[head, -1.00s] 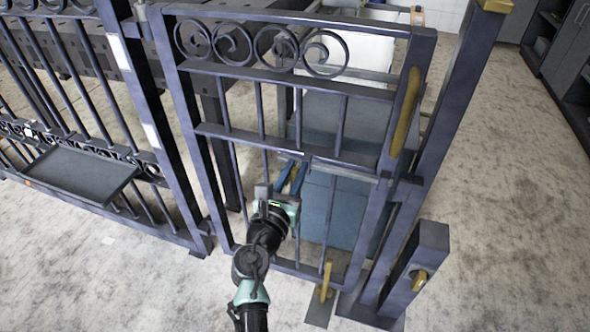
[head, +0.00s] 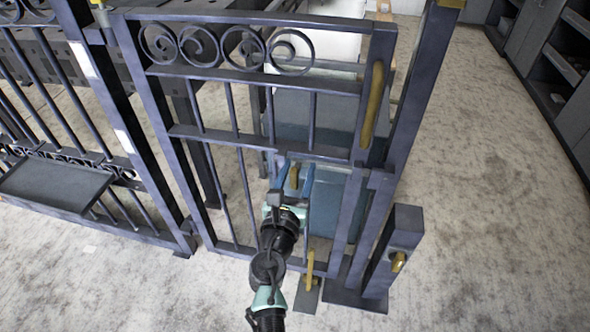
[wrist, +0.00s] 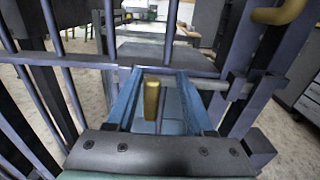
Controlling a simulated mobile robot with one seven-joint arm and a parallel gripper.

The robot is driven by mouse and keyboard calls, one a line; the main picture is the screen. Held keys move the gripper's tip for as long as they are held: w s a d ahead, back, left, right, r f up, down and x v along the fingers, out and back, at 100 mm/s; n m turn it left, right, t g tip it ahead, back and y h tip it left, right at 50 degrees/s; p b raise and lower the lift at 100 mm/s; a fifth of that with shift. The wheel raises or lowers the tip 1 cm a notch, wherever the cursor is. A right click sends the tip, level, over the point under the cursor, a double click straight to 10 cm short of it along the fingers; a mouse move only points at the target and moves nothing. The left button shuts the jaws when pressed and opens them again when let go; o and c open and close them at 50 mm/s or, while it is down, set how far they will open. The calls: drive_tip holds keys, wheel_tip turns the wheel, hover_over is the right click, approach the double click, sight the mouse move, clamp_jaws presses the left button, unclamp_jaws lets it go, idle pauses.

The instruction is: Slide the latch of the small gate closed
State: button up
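The small gate (head: 265,133) is a dark metal frame with bars and scrolls, standing in line with its right post (head: 408,110). The latch's upright brass knob (head: 294,176) shows between my fingers; the wrist view also shows the knob (wrist: 151,100). A grey latch rod (wrist: 212,82) runs right from the finger area to a bracket on the gate's right side. I cannot tell how far it reaches into the post. My gripper (head: 296,172) is open, its blue fingers on either side of the knob. In the wrist view the knob is nearer the left finger, with a gap on the right.
A brass pull handle (head: 373,105) is on the gate's right upright. A brass piece (head: 310,270) is low on the gate. A short post with a brass knob (head: 398,262) stands at right. A dark tray (head: 55,185) hangs on the left fence. Floor at right is clear.

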drive_tip(key=shift+a, duration=0.15)
drive_tip(key=shift+s+a, duration=0.2)
drive_tip(key=shift+s, duration=0.3)
drive_tip(key=p+v, duration=0.2)
drive_tip(key=v, duration=0.9)
drive_tip(key=shift+s, duration=0.4)
